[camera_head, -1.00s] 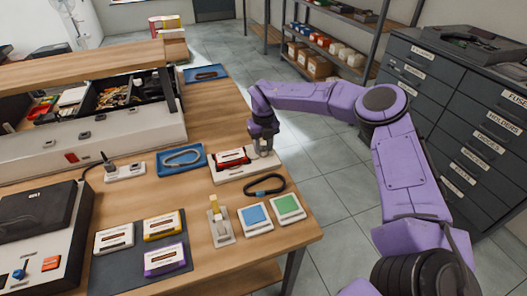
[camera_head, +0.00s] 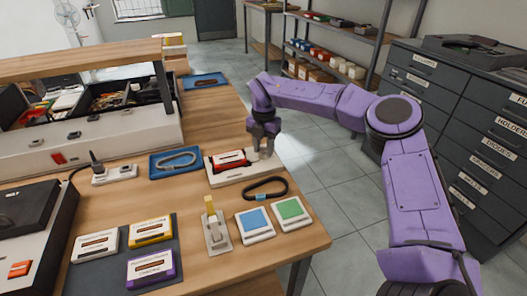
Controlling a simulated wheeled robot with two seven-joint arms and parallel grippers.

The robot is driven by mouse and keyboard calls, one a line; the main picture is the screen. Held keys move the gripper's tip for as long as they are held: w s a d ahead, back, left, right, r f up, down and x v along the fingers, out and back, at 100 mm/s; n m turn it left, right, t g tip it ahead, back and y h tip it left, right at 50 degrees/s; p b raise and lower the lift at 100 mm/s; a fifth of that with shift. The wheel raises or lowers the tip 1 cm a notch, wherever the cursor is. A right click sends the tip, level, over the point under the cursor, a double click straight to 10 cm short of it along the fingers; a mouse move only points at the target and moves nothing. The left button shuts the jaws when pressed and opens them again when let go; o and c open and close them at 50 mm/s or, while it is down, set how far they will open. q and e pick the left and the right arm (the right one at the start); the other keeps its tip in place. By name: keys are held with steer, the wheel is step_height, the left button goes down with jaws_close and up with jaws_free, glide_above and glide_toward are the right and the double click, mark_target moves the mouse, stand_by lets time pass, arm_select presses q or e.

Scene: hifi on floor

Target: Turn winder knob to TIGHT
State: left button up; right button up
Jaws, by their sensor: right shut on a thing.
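The winder is a white base (camera_head: 226,181) on the wooden table, near its right edge. A red cassette (camera_head: 231,160) lies in its top. My right gripper (camera_head: 263,153) comes down at the right end of the winder. It is shut on the small winder knob there, and its fingers mostly hide the knob. The knob's angle and any TIGHT mark cannot be read. My left gripper is out of view.
A black strap (camera_head: 266,187) lies just in front of the winder, with blue (camera_head: 255,223) and green (camera_head: 291,211) square pads nearer. A blue tray (camera_head: 157,172) sits to the left. A grey drawer cabinet (camera_head: 464,120) stands at right beyond clear floor.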

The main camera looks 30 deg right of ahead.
mark_target(264, 150)
steer(key=shift+d+m, duration=0.1)
steer(key=shift+m, duration=0.3)
steer(key=o, duration=0.9)
steer(key=shift+o, duration=0.7)
steer(key=shift+d+f, duration=0.1)
step_height(264, 150, up, 11)
steer(key=shift+f+b, duration=0.2)
steer(key=shift+b, duration=0.1)
